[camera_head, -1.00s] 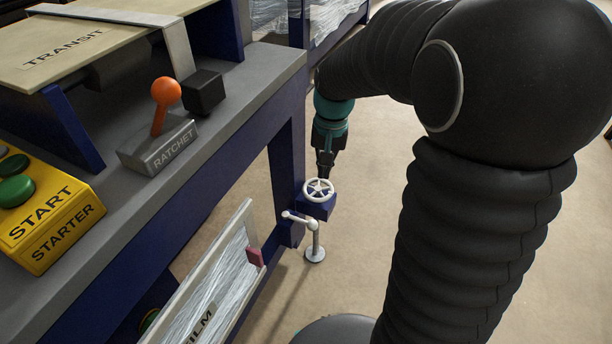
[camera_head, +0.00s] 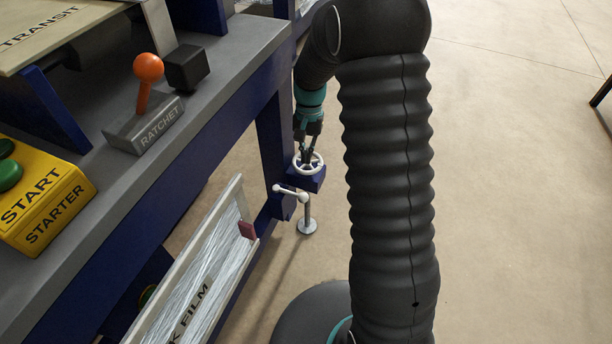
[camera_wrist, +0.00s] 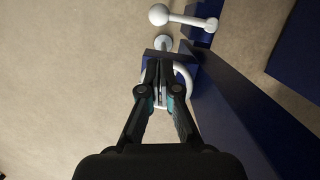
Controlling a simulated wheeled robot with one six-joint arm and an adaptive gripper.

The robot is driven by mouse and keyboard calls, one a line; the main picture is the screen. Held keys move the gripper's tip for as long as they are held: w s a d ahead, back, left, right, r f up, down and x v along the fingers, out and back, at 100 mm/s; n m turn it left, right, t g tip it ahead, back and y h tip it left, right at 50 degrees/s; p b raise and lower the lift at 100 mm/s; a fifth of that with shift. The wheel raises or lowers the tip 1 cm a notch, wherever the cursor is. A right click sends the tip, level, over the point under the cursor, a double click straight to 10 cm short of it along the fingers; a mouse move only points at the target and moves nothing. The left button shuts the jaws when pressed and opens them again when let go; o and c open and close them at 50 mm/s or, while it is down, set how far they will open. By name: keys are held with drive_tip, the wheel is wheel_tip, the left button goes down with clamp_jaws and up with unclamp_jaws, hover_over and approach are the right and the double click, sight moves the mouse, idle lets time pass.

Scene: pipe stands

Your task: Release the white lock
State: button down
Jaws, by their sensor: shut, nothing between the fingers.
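A white spoked handwheel (camera_head: 309,174) sits on a small blue block (camera_head: 311,184) beside the bench leg; in the wrist view its rim (camera_wrist: 189,78) shows partly behind my fingers. A white lever with a ball end (camera_head: 290,191) is just below and nearer in the head view, and at the top of the wrist view (camera_wrist: 185,18). I cannot tell which of the two is the white lock. My gripper (camera_head: 306,159) is shut and empty, its fingertips (camera_wrist: 160,66) over the wheel. Whether they touch it is unclear.
The grey bench (camera_head: 220,75) with blue legs fills the left, carrying an orange-knobbed ratchet lever (camera_head: 148,68) and a yellow starter box (camera_head: 40,205). A framed film panel (camera_head: 190,275) with a red tab hangs below. Open floor lies to the right.

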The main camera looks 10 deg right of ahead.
sight(291, 194)
drive_tip(key=x, duration=1)
drive_tip(key=shift+r, duration=0.1)
